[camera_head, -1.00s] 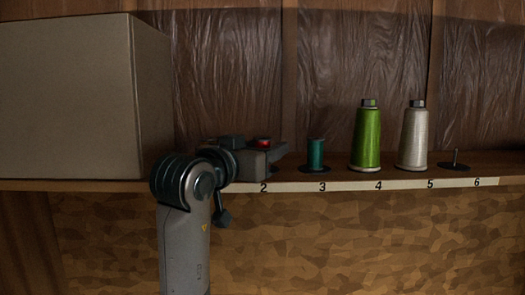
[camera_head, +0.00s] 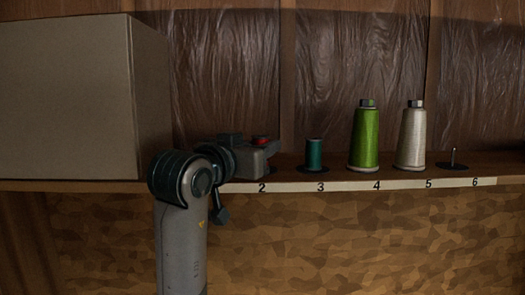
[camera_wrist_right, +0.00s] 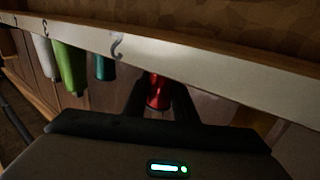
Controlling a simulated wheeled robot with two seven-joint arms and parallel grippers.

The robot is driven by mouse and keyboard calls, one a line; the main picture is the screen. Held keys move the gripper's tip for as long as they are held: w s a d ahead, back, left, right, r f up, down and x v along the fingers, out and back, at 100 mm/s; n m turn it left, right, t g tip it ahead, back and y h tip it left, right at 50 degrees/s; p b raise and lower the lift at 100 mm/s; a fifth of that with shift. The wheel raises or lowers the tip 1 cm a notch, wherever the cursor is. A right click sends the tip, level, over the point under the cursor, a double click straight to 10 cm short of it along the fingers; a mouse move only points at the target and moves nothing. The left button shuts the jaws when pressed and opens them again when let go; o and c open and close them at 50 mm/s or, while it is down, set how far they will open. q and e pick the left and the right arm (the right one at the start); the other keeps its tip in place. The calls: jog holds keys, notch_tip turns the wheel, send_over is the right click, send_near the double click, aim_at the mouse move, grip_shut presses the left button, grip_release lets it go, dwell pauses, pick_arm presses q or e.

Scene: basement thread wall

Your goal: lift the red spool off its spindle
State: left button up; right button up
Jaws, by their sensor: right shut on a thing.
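My right gripper (camera_head: 266,149) reaches in from the left and is shut on the spool. In the right wrist view the red spool (camera_wrist_right: 158,92) is between the two dark fingers of my right gripper (camera_wrist_right: 159,104). My left gripper is not in view.
A large box (camera_head: 70,100) stands at the left on the shelf. To the right are a teal spool (camera_head: 314,154), a green cone (camera_head: 365,139), a white cone (camera_head: 411,138) and a bare spindle (camera_head: 453,157). A numbered strip (camera_head: 345,186) runs along the shelf edge.

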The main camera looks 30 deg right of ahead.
jog(key=shift+r+b, duration=0.3)
jog(key=shift+r, duration=0.25)
notch_tip(320, 180, up, 16)
jog(key=b, duration=0.6)
jog(key=shift+r, duration=0.2)
jog(key=shift+r, duration=0.15)
notch_tip(320, 180, up, 4)
jog(key=p, duration=0.2)
jog(key=shift+p, duration=0.35)
jog(key=shift+w, duration=0.1)
